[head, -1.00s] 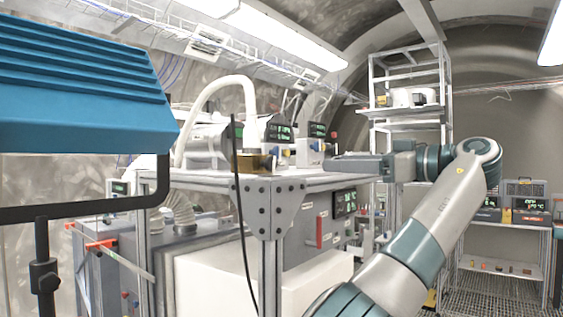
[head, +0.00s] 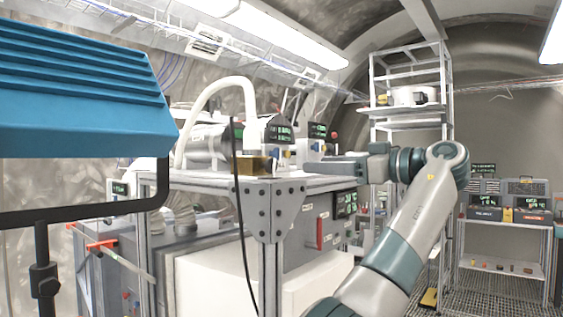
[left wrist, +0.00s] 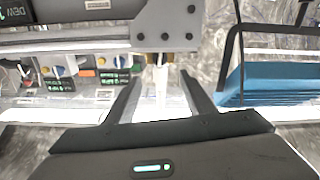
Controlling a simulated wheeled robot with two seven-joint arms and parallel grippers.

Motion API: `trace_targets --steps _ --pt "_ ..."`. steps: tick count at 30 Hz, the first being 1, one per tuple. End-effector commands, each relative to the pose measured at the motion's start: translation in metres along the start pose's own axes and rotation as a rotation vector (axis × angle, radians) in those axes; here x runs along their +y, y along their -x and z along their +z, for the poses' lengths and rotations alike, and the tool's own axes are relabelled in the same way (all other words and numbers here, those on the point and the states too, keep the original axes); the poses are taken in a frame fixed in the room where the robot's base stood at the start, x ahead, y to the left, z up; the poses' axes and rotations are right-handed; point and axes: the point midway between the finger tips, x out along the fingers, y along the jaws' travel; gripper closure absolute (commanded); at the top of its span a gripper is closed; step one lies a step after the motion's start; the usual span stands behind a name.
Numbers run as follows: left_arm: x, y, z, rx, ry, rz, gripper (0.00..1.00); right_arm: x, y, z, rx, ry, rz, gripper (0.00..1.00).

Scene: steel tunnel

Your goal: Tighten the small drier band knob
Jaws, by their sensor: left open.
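My left gripper (head: 318,169) reaches in from the right above the frame-mounted bench top, its fingers partly unclear in the head view. In the left wrist view it is open (left wrist: 160,92), with nothing held between its fingers. A white tubular part (left wrist: 161,85) and a small brass-coloured block (left wrist: 152,59) show beyond the gap. Instruments with displays (head: 279,132) stand on the bench. A blue knob (left wrist: 59,71) and other small coloured controls show left of the fingers in the left wrist view. I cannot tell which one is the drier band knob. My right gripper is out of view.
A metal corner bracket (head: 276,207) supports the bench edge. A blue ribbed lamp housing (head: 80,90) fills the upper left, on a black stand. A black cable (head: 240,215) hangs in front of the bench. A shelf rack (head: 410,110) stands behind my arm.

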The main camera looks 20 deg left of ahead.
Motion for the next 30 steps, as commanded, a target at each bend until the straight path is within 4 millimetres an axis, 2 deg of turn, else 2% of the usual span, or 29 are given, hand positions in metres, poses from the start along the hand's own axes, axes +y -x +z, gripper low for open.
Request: trace_targets --steps 1,9,18,24,30 --pt "0.0 -0.011 -0.003 0.0 0.0 -0.003 0.51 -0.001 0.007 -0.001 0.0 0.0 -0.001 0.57" --pt "0.001 -0.06 -0.004 0.0 -0.001 -0.001 0.51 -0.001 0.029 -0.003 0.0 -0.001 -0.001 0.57" --pt "0.0 -0.107 -0.004 0.0 -0.001 -0.001 0.51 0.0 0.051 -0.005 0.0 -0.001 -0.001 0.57" --pt "0.0 -0.122 -0.002 0.001 -0.001 0.0 0.51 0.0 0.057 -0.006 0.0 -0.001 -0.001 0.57" --pt "0.0 -0.125 0.0 0.001 0.0 0.0 0.51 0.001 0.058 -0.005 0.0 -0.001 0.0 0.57"
